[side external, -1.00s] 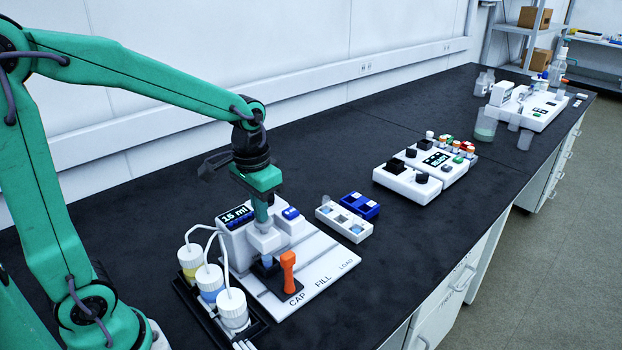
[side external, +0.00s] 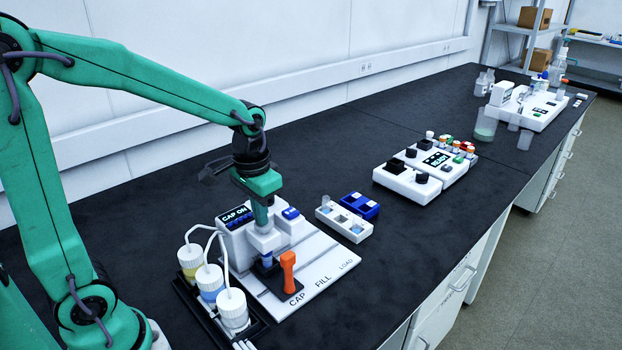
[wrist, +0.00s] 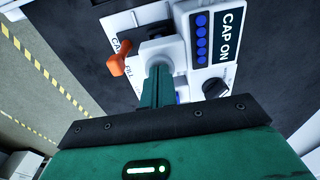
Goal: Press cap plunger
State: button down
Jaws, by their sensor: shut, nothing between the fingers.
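The white cap plunger (side external: 266,241) stands over the CAP end of the white dosing station (side external: 325,270). A small blue-topped vial (side external: 267,261) shows under it. My gripper (side external: 262,226) is shut, points straight down, and its tips appear to rest on the plunger top. In the wrist view my shut fingers (wrist: 158,82) meet the round top of the plunger (wrist: 152,48), hiding part of it. The station's display (side external: 235,215) reads CAP ON; it also shows in the wrist view (wrist: 228,38). An orange handle (side external: 288,270) stands beside the plunger.
Capped bottles with white tubes (side external: 211,283) stand close on the left. A small white rack (side external: 343,222) and a blue rack (side external: 360,205) lie to the right. A white control box (side external: 410,183) sits farther back. The black bench between is mostly clear.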

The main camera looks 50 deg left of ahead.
notch_tip(320, 180, up, 13)
jog(key=shift+s, duration=0.4)
jog(key=shift+s, duration=0.1)
dwell(0.7)
jog(key=s+d+f+t, duration=0.1)
jog(key=s+f+t, duration=0.3)
jog(key=s, duration=0.6)
jog(key=shift+f+t, duration=0.15)
jog(key=shift+t, duration=0.35)
